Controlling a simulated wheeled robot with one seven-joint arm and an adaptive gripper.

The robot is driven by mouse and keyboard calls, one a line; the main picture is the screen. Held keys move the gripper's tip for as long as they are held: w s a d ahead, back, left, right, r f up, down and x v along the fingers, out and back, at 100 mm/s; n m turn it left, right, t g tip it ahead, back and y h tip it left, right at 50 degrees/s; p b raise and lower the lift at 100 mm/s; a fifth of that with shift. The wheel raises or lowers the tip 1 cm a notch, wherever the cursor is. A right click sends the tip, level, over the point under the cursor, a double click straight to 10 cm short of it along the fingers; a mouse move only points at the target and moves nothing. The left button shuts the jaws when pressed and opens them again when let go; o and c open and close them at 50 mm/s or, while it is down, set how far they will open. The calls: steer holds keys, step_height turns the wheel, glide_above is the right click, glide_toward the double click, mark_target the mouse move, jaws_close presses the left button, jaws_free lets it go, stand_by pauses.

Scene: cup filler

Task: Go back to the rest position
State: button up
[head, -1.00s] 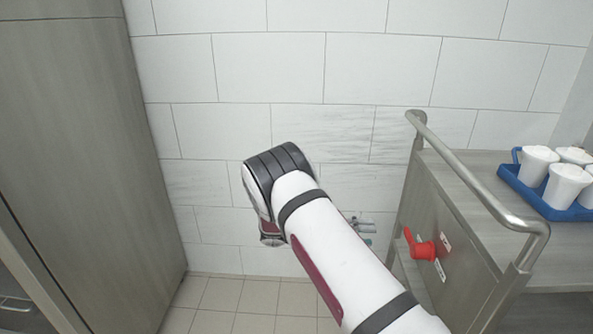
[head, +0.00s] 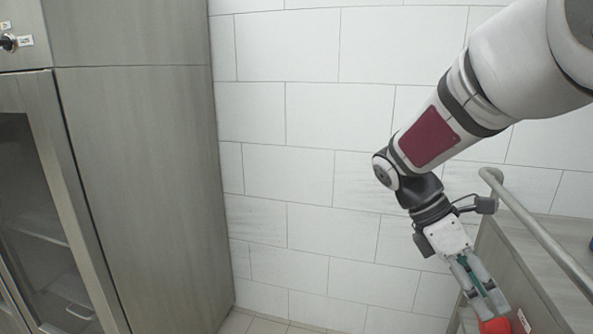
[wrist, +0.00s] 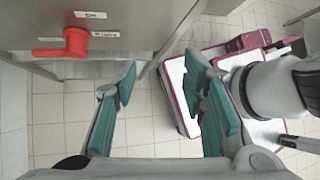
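My gripper (head: 484,292) hangs at the lower right of the head view, pointing down, in front of the cart side near the red knob (head: 495,326). In the wrist view my gripper (wrist: 165,85) has its two teal-padded fingers spread wide apart with nothing between them. The red knob (wrist: 76,43) shows at the upper left of the wrist view, to the left of the fingers and apart from them. In the head view the fingertips overlap the knob.
A metal cart (head: 520,270) with a tubular rail (head: 545,240) stands at the right, close to my gripper. A tall grey cabinet (head: 140,170) fills the left. A tiled wall (head: 310,120) is behind. The room between cabinet and cart is clear.

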steer(key=s+a+r+m+t+y, duration=0.1)
steer(key=s+a+m+t+y, duration=0.3)
steer(key=s+m, duration=0.5)
steer(key=s+a+r+m+t+y, duration=0.1)
steer(key=s+a+m+t+y, duration=0.15)
steer(key=s+a+m, duration=0.65)
steer(key=s+d+r+n+t+p, duration=0.2)
steer(key=d+r+n+t+p, duration=0.1)
steer(key=r+p, duration=1.2)
step_height(320, 180, up, 3)
steer(key=shift+s+d+f+p, duration=0.2)
steer(key=shift+p, duration=0.2)
steer(key=shift+d, duration=0.15)
